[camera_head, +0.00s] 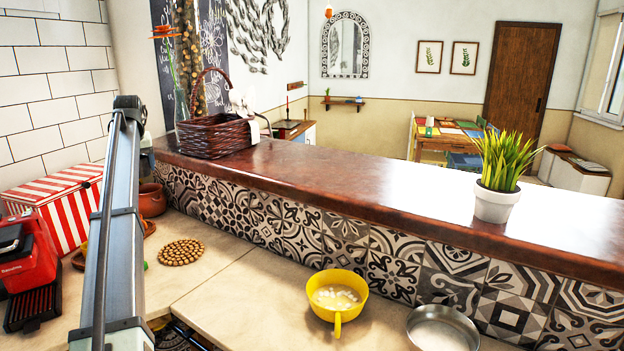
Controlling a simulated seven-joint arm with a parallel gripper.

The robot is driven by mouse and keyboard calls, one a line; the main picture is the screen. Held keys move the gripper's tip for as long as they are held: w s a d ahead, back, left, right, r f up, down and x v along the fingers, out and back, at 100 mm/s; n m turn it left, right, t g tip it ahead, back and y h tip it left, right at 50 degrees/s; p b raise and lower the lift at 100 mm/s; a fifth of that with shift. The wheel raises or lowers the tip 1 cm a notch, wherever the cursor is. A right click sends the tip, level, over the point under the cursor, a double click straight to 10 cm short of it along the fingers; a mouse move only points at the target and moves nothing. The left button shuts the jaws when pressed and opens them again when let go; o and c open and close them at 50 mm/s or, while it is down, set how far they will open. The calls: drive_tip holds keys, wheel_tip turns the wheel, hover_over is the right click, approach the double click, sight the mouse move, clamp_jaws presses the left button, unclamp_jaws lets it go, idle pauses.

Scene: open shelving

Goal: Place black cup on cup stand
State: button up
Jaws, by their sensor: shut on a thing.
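No black cup can be made out for certain; a dark part (12,238) shows at the red coffee machine on the left, but I cannot tell whether it is a cup. A round brown beaded mat (181,252) lies flat and empty on the counter left of centre; it may be the cup stand, but I cannot be sure. My arm's long grey link rises on the left and hides part of the counter behind it. My gripper is not in view.
A red coffee machine (28,265) and a red-and-white striped box (66,207) stand at left. A clay pot (152,201) is behind my arm. A yellow bowl (337,296) and a metal pan (442,330) sit right. Counter between mat and bowl is clear. A raised ledge (330,185) runs behind.

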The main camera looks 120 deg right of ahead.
drive_tip(key=s+a+r+m, duration=0.1)
drive_tip(key=s+a, duration=0.3)
drive_tip(key=s, duration=0.9)
drive_tip(key=s+a+r+m+g, duration=0.1)
drive_tip(key=s+a, duration=0.3)
drive_tip(key=s, duration=0.8)
drive_tip(key=s+a+r+m, duration=0.1)
drive_tip(key=s+a, duration=0.3)
drive_tip(key=s, duration=0.9)
drive_tip(key=shift+s+r+m+g, duration=0.3)
drive_tip(key=shift+s+r+m, duration=0.1)
drive_tip(key=shift+m, duration=0.2)
drive_tip(key=s+a+r+m, duration=0.2)
drive_tip(key=s+a, duration=0.9)
drive_tip(key=s, duration=0.4)
wheel_tip(320, 180, up, 3)
drive_tip(key=m+g+y, duration=0.1)
drive_tip(key=m, duration=0.1)
hover_over(388, 179)
drive_tip(key=a, duration=0.1)
drive_tip(key=shift+g, duration=0.3)
drive_tip(key=shift+w+f, duration=0.2)
drive_tip(key=shift+f, duration=2.15)
drive_tip(key=shift+w+f, duration=0.2)
drive_tip(key=shift+f, duration=2.15)
drive_tip(key=shift+f, duration=0.15)
drive_tip(key=o, duration=1.1)
